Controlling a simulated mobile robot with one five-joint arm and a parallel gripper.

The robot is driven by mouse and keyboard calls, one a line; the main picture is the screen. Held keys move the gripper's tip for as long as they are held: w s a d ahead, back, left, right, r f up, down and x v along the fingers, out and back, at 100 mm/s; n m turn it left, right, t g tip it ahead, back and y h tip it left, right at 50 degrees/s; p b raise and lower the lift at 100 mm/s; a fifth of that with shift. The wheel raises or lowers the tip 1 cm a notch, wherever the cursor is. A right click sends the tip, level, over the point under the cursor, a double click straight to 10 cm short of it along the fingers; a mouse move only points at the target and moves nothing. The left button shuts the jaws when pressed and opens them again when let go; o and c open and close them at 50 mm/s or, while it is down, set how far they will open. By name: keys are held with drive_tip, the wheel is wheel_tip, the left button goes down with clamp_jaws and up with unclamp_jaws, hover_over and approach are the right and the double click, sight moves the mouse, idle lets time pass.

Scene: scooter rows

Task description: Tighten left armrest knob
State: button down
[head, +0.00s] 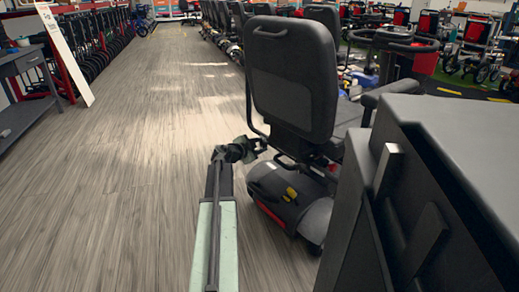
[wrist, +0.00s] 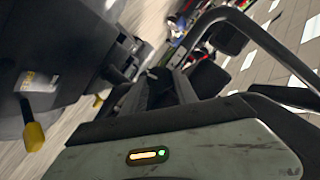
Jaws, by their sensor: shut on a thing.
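A black scooter seat (head: 290,75) is seen from behind in the head view, with its left armrest frame (head: 249,112) curving down along its left side. My gripper (head: 262,145) is at the lower end of that frame, beside the seat base, and is shut on the left armrest knob. The knob itself is hidden by the gripper and too small to make out. In the wrist view my pale green arm housing with a lit indicator fills the bottom. A dark curved tube (wrist: 245,25) arches above it; I cannot tell which part it is.
The scooter's rear body (head: 285,195) with a yellow lever (head: 291,192) stands just right of my arm; the lever also shows in the wrist view (wrist: 34,137). More scooters line the right. A grey workbench (head: 25,65) stands at left. The wooden floor (head: 130,150) between is clear.

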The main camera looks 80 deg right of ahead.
drive_tip(key=shift+s+a+f+m+h+b, duration=0.2)
drive_tip(key=shift+s+m+h+b, duration=0.3)
drive_tip(key=shift+m, duration=0.4)
drive_tip(key=shift+w+r, duration=0.1)
drive_tip(key=c, duration=1)
unclamp_jaws()
drive_tip(key=shift+o, duration=0.2)
drive_tip(key=shift+w, duration=0.1)
drive_tip(key=shift+w, duration=0.1)
drive_tip(key=p+v, duration=0.1)
drive_tip(key=v, duration=0.6)
drive_tip(key=shift+a+r, duration=0.2)
drive_tip(key=shift+a, duration=0.15)
